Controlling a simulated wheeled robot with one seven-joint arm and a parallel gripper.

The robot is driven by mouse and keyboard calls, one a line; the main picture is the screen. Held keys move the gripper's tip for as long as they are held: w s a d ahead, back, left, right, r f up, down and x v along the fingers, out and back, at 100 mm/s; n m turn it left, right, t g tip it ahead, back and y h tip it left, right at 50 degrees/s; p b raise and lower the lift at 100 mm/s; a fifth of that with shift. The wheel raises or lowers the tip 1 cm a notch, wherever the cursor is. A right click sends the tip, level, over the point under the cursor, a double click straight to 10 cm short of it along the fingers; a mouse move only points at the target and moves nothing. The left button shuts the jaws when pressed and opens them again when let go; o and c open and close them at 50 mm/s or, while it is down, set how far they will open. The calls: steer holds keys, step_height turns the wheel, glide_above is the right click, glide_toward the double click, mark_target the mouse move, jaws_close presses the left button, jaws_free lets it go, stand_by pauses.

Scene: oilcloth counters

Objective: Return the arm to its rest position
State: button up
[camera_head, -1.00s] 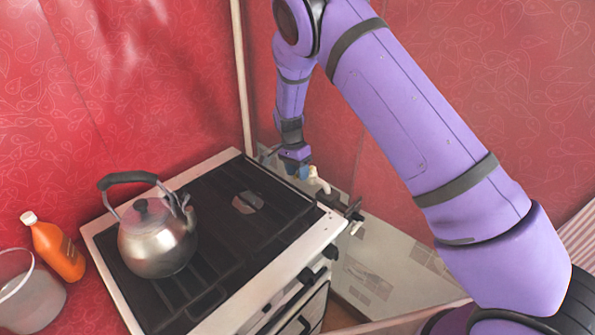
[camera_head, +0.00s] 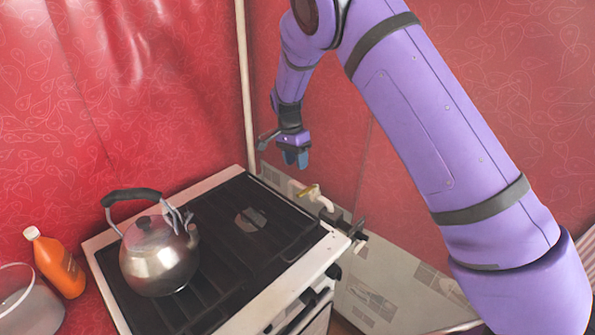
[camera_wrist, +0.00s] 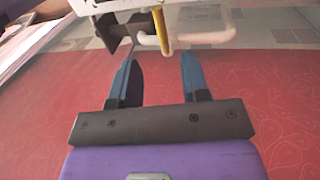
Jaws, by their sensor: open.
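My purple arm reaches in from the right in the head view, and my gripper (camera_head: 295,158) hangs above the far right corner of the stove, in front of the red wall. In the wrist view my gripper (camera_wrist: 160,82) shows two blue fingers spread apart with nothing between them. Beyond the fingertips is a pipe fitting with a yellow handle (camera_wrist: 162,30). In the head view this yellow handle (camera_head: 309,191) lies below the gripper, apart from it.
A metal kettle (camera_head: 160,257) stands on the dark stove top (camera_head: 250,265). An orange bottle (camera_head: 60,265) and a clear container (camera_head: 30,305) are at the left. A pale vertical pipe (camera_head: 244,90) runs up the corner. Red patterned walls stand close behind.

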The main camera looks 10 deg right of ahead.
steer(key=shift+r, duration=0.3)
steer(key=s+d+r+n+t+y, duration=0.1)
steer(key=s+d+r+n, duration=0.1)
steer(key=s+d+r, duration=0.45)
steer(key=s+d+r+n+t+y, duration=0.1)
steer(key=s+r, duration=0.3)
steer(key=r, duration=0.6)
steer(key=s+d+r+n+t, duration=0.1)
steer(key=s+d+r+n, duration=0.1)
steer(key=s+d+r, duration=0.45)
steer(key=s+d+r+n+t, duration=0.1)
steer(key=s+r+n+t, duration=0.1)
steer(key=s, duration=1)
steer(key=s+d+r+n+t, duration=0.2)
steer(key=s+r+n, duration=0.1)
steer(key=s, duration=0.9)
steer(key=shift+d+r+n+h, duration=0.3)
steer(key=shift+r+n+h, duration=0.1)
